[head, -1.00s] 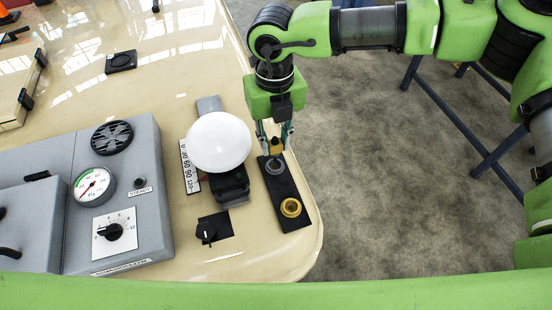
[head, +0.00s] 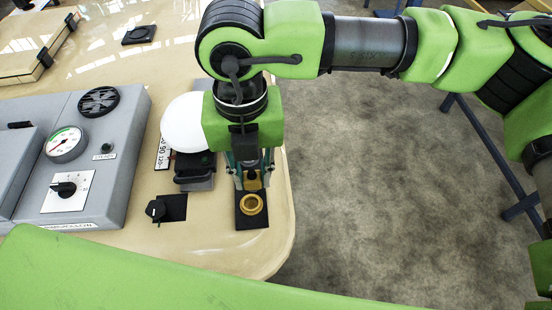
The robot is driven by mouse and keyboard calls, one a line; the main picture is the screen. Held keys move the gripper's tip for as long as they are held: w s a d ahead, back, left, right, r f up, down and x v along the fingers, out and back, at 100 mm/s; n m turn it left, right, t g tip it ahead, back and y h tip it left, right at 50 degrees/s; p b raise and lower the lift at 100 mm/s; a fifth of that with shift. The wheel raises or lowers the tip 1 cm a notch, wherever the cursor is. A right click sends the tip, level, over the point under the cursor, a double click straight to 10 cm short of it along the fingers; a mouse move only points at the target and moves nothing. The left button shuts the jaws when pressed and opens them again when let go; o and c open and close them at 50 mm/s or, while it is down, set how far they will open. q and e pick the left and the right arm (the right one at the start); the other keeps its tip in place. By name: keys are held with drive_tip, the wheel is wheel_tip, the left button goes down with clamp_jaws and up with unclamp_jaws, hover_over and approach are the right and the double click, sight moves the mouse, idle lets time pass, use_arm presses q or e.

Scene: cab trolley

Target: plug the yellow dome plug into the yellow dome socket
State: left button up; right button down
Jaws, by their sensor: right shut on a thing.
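The yellow dome socket (head: 251,204) is a round yellow ring on a black plate (head: 252,223) near the table's right edge. My right gripper (head: 253,172) points down over this plate and is shut on the yellow dome plug (head: 253,182). The plug shows between the fingertips, just behind the socket in the picture. It looks apart from the socket, but I cannot tell its exact height. The back part of the plate is hidden behind my right gripper. My left gripper is not in view.
Left of the plate stand a white dome lamp (head: 182,124), partly hidden by my arm, and a black knob (head: 156,210). A grey panel with a gauge (head: 65,144) is further left. The table's rounded edge lies close on the right, with open floor beyond.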

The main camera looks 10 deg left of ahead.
drive_tip(key=shift+s+a, duration=0.1)
drive_tip(key=shift+s, duration=0.15)
drive_tip(key=shift+a, duration=0.55)
drive_tip(key=shift+d+f, duration=0.2)
drive_tip(key=shift+f+b, duration=0.3)
drive_tip(key=shift+f, duration=0.6)
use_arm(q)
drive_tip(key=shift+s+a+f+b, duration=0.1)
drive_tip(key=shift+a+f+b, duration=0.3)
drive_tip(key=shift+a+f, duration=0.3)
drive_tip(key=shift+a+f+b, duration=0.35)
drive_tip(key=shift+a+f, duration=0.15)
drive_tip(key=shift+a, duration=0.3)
use_arm(e)
drive_tip(key=shift+f, duration=1.8)
use_arm(q)
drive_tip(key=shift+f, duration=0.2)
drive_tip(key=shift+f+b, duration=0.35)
drive_tip(key=shift+b, duration=0.2)
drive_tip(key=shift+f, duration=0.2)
